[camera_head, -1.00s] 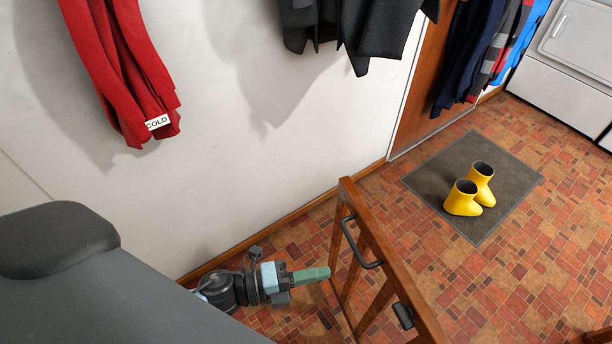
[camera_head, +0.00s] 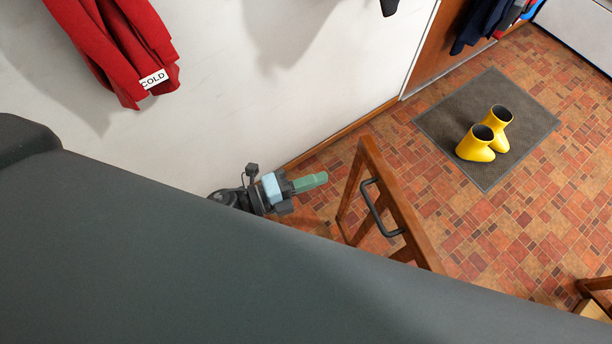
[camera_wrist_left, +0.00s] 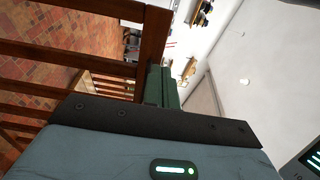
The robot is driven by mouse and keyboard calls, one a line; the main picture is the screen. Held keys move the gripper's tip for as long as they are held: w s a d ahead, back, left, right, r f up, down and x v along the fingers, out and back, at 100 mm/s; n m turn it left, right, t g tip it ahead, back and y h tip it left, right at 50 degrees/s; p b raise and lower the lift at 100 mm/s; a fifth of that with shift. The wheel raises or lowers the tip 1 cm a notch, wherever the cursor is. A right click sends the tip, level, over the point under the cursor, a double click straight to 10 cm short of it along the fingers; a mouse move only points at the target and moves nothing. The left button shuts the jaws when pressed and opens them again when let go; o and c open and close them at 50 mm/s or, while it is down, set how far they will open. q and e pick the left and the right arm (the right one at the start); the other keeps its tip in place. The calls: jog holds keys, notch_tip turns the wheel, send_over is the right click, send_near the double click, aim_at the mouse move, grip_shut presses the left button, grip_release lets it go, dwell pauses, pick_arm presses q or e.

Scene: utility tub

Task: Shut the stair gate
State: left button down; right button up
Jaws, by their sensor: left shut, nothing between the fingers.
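The wooden stair gate (camera_head: 395,205) stands right of centre in the head view, swung out from the wall over the tiled floor. A dark handle (camera_head: 377,212) is fixed on its near face. My left gripper (camera_head: 312,181) is shut and empty, with its green fingers pointing at the gate from the wall side, a short gap away in the head view. In the left wrist view the shut fingers (camera_wrist_left: 161,87) show beside the gate's end post (camera_wrist_left: 152,50); I cannot tell if they touch. My own grey body hides the gate's lower part. My right gripper is out of view.
A white wall (camera_head: 300,80) runs close behind the left arm, with a red garment (camera_head: 115,50) hanging on it. Yellow boots (camera_head: 478,143) stand on a grey mat (camera_head: 455,130) beyond the gate. A wooden piece (camera_head: 597,290) shows at lower right.

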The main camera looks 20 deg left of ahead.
aim_at(370, 161)
pick_arm(q)
jog(key=x, duration=1)
jog(key=shift+w, duration=0.1)
